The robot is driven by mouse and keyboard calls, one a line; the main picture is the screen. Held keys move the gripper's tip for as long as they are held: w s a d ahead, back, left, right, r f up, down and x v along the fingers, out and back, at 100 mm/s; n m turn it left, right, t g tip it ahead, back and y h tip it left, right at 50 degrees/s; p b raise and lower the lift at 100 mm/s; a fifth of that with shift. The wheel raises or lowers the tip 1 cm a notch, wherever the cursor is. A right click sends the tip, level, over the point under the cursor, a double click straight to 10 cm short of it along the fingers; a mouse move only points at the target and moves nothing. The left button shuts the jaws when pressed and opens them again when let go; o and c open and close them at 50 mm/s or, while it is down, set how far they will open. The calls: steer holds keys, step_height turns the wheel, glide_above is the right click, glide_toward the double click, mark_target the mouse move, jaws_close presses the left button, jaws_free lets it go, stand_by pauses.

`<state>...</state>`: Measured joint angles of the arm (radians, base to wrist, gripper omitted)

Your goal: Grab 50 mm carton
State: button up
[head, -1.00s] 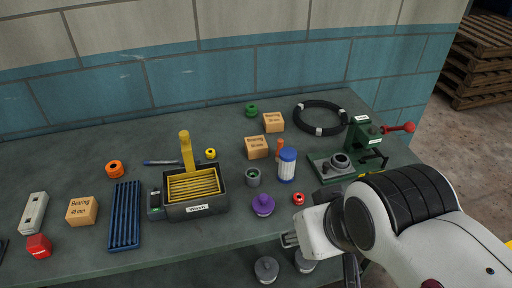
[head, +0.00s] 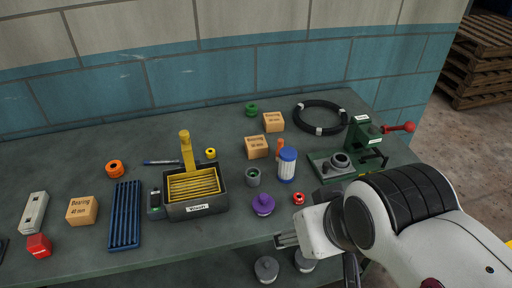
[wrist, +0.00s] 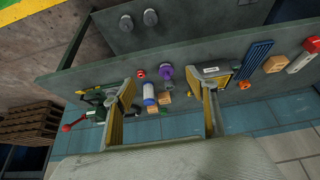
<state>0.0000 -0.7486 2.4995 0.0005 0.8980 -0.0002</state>
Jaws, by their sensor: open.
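Three tan bearing cartons stand on the bench: one at the left (head: 82,211), one in the middle (head: 257,147) and one behind it (head: 273,122). The left label seems to read about 40 mm. The other two size labels are too small to read surely, so I cannot tell which is 50 mm. My gripper (head: 286,240) is at the bench's front edge, right of centre, apart from all cartons. In the wrist view my gripper (wrist: 168,100) is open and empty, with the middle carton (wrist: 165,98) and the rear carton (wrist: 153,109) small and far off between the fingers.
A black tray with yellow slats (head: 195,207) stands left of centre. A blue-capped jar (head: 287,166), grey cup (head: 253,177), purple knob (head: 263,204) and red ring (head: 299,198) lie between my gripper and the two cartons. A green press (head: 350,155) stands at right.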

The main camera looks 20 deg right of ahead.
steer(key=w+a+t, duration=0.2)
steer(key=w, duration=1.3)
steer(key=m+t+h, duration=0.2)
steer(key=t, duration=0.3)
glide_above(256, 147)
steer(key=s, duration=0.2)
step_height(256, 147, down, 12)
steer(key=shift+w, duration=0.2)
steer(key=shift+f, duration=0.1)
steer(key=shift+f, duration=1.7)
steer(key=shift+f, duration=0.1)
